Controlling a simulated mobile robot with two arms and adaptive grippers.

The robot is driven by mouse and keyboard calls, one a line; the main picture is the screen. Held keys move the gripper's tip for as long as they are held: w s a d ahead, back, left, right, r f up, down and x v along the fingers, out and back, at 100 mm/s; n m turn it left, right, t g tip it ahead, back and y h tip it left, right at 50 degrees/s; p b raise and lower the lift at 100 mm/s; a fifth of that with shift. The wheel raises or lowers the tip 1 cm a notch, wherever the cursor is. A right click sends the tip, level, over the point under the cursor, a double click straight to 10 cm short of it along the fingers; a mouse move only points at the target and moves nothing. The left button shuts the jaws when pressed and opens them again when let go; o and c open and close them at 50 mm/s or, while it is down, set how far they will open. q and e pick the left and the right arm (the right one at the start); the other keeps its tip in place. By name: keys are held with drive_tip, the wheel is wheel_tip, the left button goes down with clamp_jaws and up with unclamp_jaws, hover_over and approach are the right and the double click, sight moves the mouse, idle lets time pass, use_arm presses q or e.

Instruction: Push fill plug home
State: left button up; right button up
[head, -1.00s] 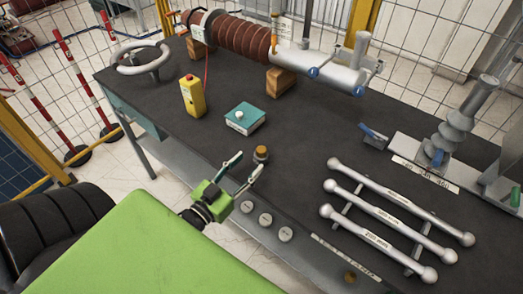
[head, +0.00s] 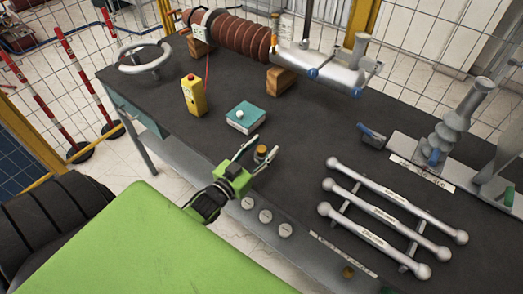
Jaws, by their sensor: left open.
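A small orange-brown cylinder (head: 261,153) with a darker lower part stands upright near the front edge of the dark table. I cannot tell for sure if it is the fill plug. My left gripper (head: 265,145) is open, its two pale-tipped fingers on either side of the cylinder in the head view. Whether the fingers touch it is not clear. The bushing (head: 235,37), with brown ribs and a silver end body (head: 325,68) with blue caps, lies on wooden blocks at the back. My right gripper is not in view.
A teal box with a white knob (head: 245,117) and a yellow box with a red button (head: 193,95) stand behind the gripper. Silver rods (head: 380,215) lie on a rack at right. Several round discs (head: 265,216) line the front edge. The middle of the table (head: 320,130) is clear.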

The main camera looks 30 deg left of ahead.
use_arm(q)
clamp_jaws()
drive_tip(key=shift+r, duration=0.15)
